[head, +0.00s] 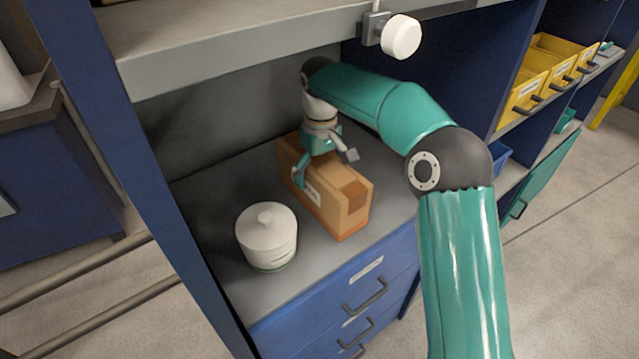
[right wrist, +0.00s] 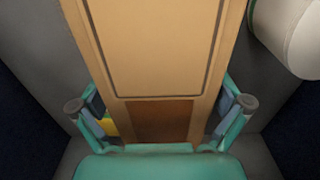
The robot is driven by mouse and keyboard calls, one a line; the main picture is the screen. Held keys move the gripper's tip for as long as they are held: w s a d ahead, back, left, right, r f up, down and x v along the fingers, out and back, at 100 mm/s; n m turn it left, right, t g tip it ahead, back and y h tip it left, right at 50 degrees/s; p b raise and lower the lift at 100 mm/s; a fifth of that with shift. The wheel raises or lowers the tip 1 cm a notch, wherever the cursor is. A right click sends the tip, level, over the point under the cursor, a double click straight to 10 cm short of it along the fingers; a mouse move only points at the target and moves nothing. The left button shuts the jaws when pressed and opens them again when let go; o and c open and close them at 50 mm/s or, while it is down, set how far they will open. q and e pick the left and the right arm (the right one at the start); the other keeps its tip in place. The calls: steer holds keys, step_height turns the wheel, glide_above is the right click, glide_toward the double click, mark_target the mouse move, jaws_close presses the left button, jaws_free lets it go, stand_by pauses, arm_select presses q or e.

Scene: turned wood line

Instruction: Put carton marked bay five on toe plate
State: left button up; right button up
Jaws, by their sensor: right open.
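A tan carton (head: 352,215) with a white label on its side stands on the grey shelf of a blue cabinet. The label's text is too small to read. My right gripper (head: 325,168) is open over the carton, with one finger on each side of it. In the right wrist view the carton (right wrist: 150,50) runs between the two spread fingers, with a brown patch near the palm. I cannot tell if the fingers touch it. My left gripper is not in view, and I cannot make out a toe plate.
A white lidded pot (head: 267,238) stands on the shelf left of the carton. A grey upper shelf (head: 230,45) overhangs the space, with a white round fitting (head: 401,37) at its edge. Blue drawers (head: 340,290) lie below. Yellow bins (head: 545,75) sit at the right.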

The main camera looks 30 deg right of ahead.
steer(key=shift+r, duration=0.1)
steer(key=c, duration=1.4)
